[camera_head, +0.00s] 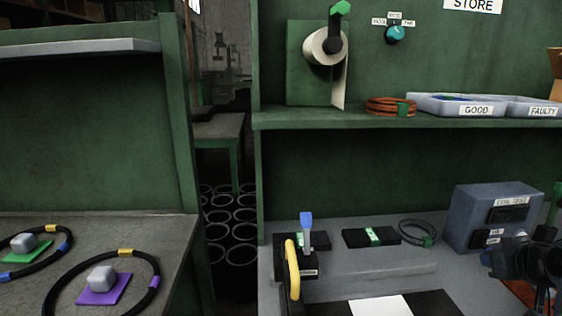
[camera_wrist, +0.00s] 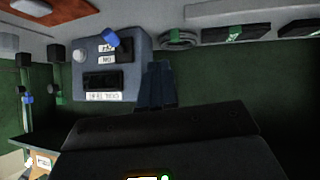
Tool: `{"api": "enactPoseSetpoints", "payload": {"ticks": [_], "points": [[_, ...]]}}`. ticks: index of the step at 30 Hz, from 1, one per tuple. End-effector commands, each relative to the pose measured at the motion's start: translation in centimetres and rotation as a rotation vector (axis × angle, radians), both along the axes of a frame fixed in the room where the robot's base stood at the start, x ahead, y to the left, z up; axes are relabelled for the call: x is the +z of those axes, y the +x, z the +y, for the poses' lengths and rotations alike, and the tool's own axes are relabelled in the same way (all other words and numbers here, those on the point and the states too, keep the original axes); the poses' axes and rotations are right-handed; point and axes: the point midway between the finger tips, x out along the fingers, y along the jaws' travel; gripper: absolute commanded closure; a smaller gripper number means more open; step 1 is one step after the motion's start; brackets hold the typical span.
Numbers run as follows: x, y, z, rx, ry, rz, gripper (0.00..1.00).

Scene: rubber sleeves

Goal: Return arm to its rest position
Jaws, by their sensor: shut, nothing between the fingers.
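My gripper (camera_wrist: 157,70) shows in the wrist view, its two dark fingers together with nothing between them. That view is upside down, and the fingers appear beside the blue-grey coil test box (camera_wrist: 105,65). In the head view, the dark end of my arm (camera_head: 540,262) enters at the right edge, in front of the lower part of the coil test box (camera_head: 475,215). The rest of my arm is out of view there.
A grey bench (camera_head: 350,262) carries a yellow-handled lever device (camera_head: 292,268), dark blocks with green labels and a black cable coil (camera_head: 418,232). Above is a green shelf (camera_head: 330,120) with trays marked GOOD (camera_head: 450,104) and FAULTY. Black rings (camera_head: 105,282) lie on the left bench.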

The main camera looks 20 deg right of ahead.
Motion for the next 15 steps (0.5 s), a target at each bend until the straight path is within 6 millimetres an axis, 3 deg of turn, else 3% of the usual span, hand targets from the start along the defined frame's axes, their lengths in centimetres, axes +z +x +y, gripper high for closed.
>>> {"api": "enactPoseSetpoints", "payload": {"ticks": [1,8,15], "points": [[-1.8,0.2,2.8,0.016,0.019,-0.018,1.00],[-6.8,-1.1,12.7,0.048,0.057,-0.121,1.00],[-9.9,-5.9,21.6,0.083,0.077,-0.198,1.00]]}}
